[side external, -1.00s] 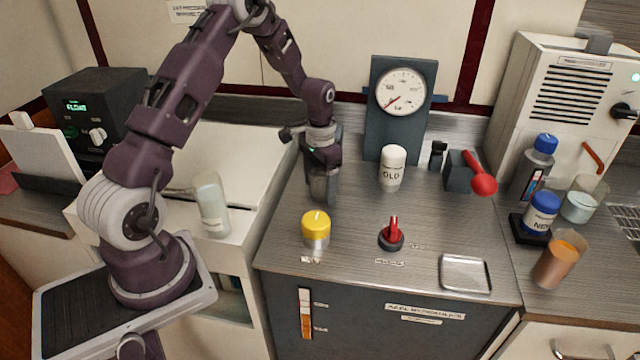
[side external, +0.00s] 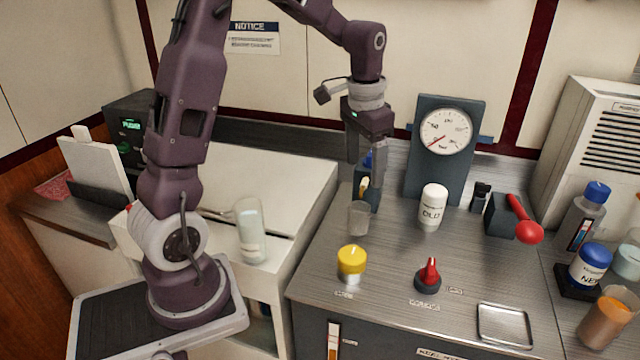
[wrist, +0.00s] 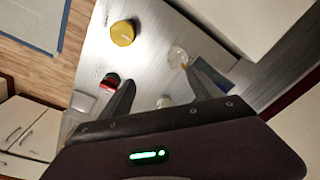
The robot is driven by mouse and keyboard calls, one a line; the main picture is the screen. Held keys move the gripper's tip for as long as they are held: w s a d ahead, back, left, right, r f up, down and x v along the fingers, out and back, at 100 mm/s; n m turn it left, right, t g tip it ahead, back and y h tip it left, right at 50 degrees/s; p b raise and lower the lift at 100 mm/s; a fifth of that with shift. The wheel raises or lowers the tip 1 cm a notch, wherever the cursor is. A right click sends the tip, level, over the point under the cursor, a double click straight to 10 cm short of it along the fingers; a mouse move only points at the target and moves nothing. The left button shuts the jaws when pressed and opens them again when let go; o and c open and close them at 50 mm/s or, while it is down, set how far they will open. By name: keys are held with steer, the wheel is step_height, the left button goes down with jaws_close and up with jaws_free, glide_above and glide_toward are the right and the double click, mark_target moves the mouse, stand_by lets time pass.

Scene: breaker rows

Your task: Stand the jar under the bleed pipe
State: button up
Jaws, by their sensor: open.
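A small clear jar (side external: 359,217) stands upright on the steel counter, behind the yellow-capped fitting. In the wrist view the clear jar (wrist: 178,57) shows near one fingertip. My gripper (side external: 366,172) is above the jar, fingers pointing down, open and empty, with a gap between the fingertips and the jar. In the wrist view the two fingers of my gripper (wrist: 160,76) are spread apart. A dark block (side external: 369,190) with a blue top stands just behind the jar, partly hidden by the fingers. I cannot clearly make out a bleed pipe.
A yellow-capped fitting (side external: 351,262) and red knob (side external: 428,276) stand in front. A white OLD bottle (side external: 432,207), gauge panel (side external: 443,150) and red-handled block (side external: 505,215) are to the right. A metal tray (side external: 504,325) lies front right. A clear bottle (side external: 250,230) stands left.

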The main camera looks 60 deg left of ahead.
steer(key=s+d+r+t, duration=0.2)
steer(key=s+d+r, duration=0.6)
steer(key=s, duration=0.1)
steer(key=s+d+t, duration=0.2)
steer(key=s+d, duration=0.3)
steer(key=s, duration=0.8)
steer(key=shift+s+f+t, duration=0.25)
steer(key=shift+f+t, duration=0.05)
steer(key=shift+f, duration=0.05)
steer(key=shift+d, duration=0.1)
stand_by(0.4)
